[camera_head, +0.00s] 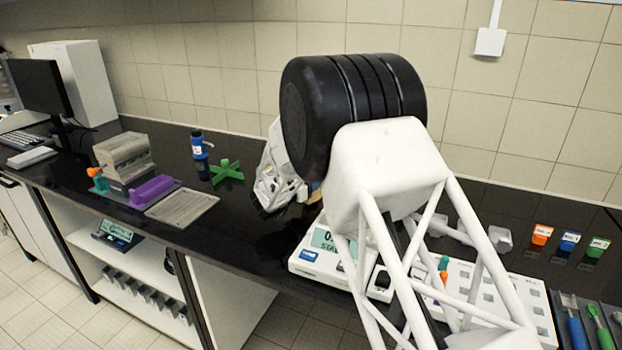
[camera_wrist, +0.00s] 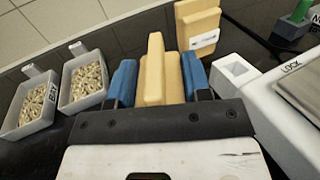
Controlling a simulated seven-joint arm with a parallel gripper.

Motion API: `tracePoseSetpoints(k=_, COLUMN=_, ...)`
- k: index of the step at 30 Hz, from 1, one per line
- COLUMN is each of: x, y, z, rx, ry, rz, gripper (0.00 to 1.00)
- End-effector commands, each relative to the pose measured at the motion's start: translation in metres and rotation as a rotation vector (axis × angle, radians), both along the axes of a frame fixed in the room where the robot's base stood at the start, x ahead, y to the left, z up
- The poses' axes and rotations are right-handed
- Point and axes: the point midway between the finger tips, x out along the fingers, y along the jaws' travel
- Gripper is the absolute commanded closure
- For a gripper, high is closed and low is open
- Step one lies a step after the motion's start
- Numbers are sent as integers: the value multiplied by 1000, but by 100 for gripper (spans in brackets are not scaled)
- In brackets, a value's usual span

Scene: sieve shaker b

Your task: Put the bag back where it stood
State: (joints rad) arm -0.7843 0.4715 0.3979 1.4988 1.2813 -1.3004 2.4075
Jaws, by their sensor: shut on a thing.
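A tan, block-like bag (camera_wrist: 156,68) stands between the two blue fingers of my gripper (camera_wrist: 159,80) in the wrist view. The fingers are shut on it from both sides. Its lower part is hidden by my gripper, so I cannot tell whether it touches the bench. A second tan bag (camera_wrist: 197,24) with a white label stands upright just beyond it, slightly right. In the head view, my arm covers most of this area, and the fingers and bags cannot be made out.
Two trays of pellets (camera_wrist: 88,77) (camera_wrist: 40,100) stand left of the held bag. A white balance (camera_head: 309,262) stands close on the right. A green cross-shaped piece (camera_head: 227,171) and a blue bottle (camera_head: 199,146) stand farther left. Tiled wall behind.

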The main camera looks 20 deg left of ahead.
Motion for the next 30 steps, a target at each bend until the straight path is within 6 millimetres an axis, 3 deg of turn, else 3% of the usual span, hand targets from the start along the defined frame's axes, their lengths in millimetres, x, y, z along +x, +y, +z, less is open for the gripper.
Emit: tracePoseSetpoints(k=30, x=0, y=0, z=-7, rx=1, ry=0, rz=0, gripper=88)
